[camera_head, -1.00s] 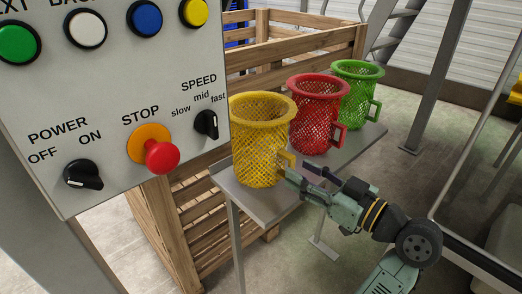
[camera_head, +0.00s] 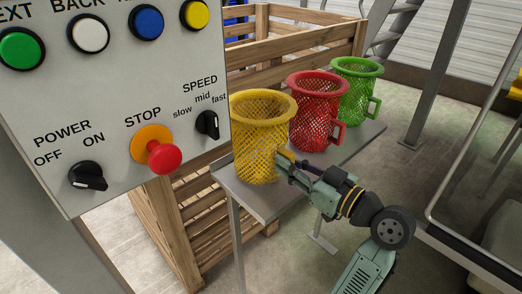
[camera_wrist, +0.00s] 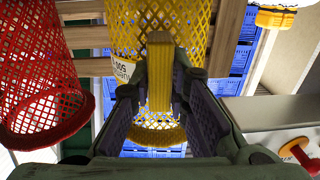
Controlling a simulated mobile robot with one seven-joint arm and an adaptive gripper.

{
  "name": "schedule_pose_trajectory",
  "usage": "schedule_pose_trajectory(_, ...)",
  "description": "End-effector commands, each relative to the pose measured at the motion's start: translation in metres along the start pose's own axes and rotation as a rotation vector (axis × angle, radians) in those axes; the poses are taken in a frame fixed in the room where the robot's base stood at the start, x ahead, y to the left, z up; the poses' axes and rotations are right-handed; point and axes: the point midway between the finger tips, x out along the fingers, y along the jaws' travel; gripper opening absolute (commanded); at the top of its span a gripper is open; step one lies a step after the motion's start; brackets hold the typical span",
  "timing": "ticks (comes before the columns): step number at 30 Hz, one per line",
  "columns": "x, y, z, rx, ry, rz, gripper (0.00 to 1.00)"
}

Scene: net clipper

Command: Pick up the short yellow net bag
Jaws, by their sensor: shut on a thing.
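The yellow net bag (camera_head: 260,135) is a basket-like mesh with a wide rim. It stands upright on the near left end of the grey table in the head view. My gripper (camera_head: 284,160) is at its right side, shut on its handle. In the wrist view the yellow handle (camera_wrist: 159,85) is between the two fingers of my gripper (camera_wrist: 162,100), with the yellow mesh behind it. The handle is mostly hidden by the fingers in the head view.
A red net bag (camera_head: 318,115) stands close behind the yellow one, and a green one (camera_head: 357,95) stands farther back on the grey table (camera_head: 232,178). A wooden crate (camera_head: 190,205) is behind the table. A control panel (camera_head: 110,110) fills the left.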

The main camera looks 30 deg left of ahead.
Motion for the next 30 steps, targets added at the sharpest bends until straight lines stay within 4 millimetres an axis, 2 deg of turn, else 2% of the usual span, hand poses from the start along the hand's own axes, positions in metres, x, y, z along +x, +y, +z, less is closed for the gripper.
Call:
schedule_pose_trajectory(4, 0.000, 0.000, 0.000, 0.000, 0.000, 0.000, 0.00)
schedule_pose_trajectory(16, 0.000, 0.000, -0.004, -0.001, 0.001, 0.000, 0.00)
schedule_pose_trajectory(26, 0.000, 0.000, -0.034, -0.005, 0.004, 0.000, 0.00)
schedule_pose_trajectory(30, -0.025, 0.002, -0.034, 0.000, 0.002, 0.006, 0.00)
